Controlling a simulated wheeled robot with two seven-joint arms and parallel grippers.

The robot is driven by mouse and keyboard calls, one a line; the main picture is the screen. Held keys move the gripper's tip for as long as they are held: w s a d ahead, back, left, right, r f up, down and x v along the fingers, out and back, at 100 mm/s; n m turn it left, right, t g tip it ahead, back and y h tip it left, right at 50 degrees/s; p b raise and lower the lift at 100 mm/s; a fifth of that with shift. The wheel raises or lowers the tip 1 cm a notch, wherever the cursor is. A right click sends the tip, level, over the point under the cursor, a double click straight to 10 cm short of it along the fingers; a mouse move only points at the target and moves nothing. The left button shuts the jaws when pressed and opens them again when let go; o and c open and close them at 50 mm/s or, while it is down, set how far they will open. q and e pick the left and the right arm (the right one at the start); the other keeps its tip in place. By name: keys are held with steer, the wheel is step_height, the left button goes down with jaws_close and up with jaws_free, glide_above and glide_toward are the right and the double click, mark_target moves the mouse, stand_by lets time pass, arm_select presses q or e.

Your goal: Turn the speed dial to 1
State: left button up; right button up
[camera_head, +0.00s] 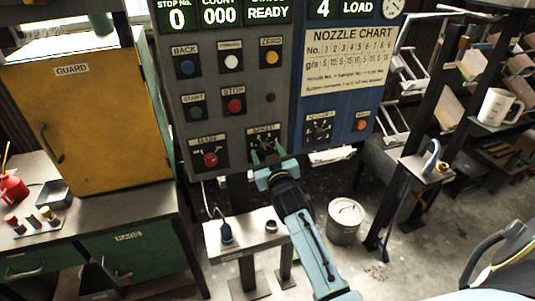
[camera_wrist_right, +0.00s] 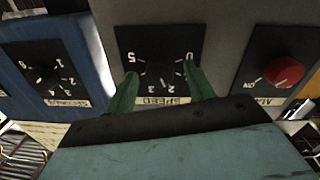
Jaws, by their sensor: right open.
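The speed dial (camera_head: 265,140) is a black knob on a dark plate low on the grey control panel, partly hidden by my gripper in the head view. In the right wrist view the speed dial (camera_wrist_right: 160,74) appears upside down, with 0 at the right, 5 at the left and 2 and 3 below. Which number its pointer marks is not clear. My right gripper (camera_head: 267,158) is at the plate from below. In the wrist view its green fingers (camera_wrist_right: 162,82) are open, one on each side of the knob; contact cannot be told. My left gripper is not in view.
A red main knob (camera_head: 210,160) sits left of the dial. Several push buttons are above. A small stand (camera_head: 250,235) and a metal bin (camera_head: 346,218) stand below.

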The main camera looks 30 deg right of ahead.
steer(key=c, duration=1)
steer(key=shift+o, duration=0.2)
steer(key=n, duration=0.8)
steer(key=shift+f+n, duration=0.1)
steer(key=shift+n, duration=0.3)
steer(key=o, duration=1)
steer(key=shift+c, duration=0.2)
